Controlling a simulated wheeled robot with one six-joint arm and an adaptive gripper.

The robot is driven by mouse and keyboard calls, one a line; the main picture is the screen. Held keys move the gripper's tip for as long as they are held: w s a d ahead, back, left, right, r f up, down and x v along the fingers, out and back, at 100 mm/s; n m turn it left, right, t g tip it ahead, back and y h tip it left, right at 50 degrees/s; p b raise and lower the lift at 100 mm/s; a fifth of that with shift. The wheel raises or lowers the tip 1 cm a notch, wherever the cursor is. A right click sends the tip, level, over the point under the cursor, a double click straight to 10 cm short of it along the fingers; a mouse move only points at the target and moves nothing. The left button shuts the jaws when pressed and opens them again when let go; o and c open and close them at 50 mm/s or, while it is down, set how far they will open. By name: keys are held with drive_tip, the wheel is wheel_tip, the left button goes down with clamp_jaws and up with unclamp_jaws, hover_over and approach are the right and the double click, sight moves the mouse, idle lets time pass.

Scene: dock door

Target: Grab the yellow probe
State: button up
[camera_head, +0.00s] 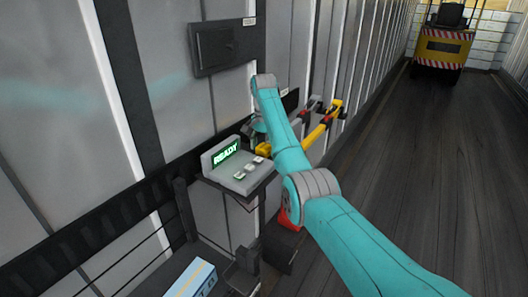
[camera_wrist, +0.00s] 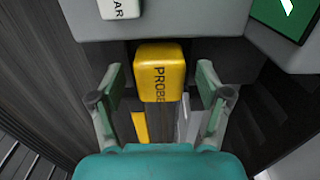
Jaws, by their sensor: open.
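The yellow probe (camera_wrist: 161,72) is a rounded block marked "PROBE" in the wrist view, just below the edge of a grey console. In the head view a yellow piece (camera_head: 263,149), likely the probe, shows beside the console, partly hidden by my arm. My gripper (camera_wrist: 160,78) is open, with one finger on each side of the probe in the picture. Gaps show between the fingers and the probe, and I see no contact. How far the fingertips are from it in depth I cannot tell. In the head view my arm mostly hides my gripper.
The grey console (camera_head: 238,170) has a green "READY" screen (camera_head: 226,153) and small white keys, close by the probe. Yellow and grey clamp-like tools (camera_head: 328,118) hang at the wall. A red object (camera_head: 287,220) is below my arm. A yellow vehicle (camera_head: 444,48) stands far back; the right floor is clear.

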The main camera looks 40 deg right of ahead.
drive_tip(key=c, duration=1.3)
drive_tip(key=shift+c, duration=0.2)
drive_tip(key=shift+r, duration=0.1)
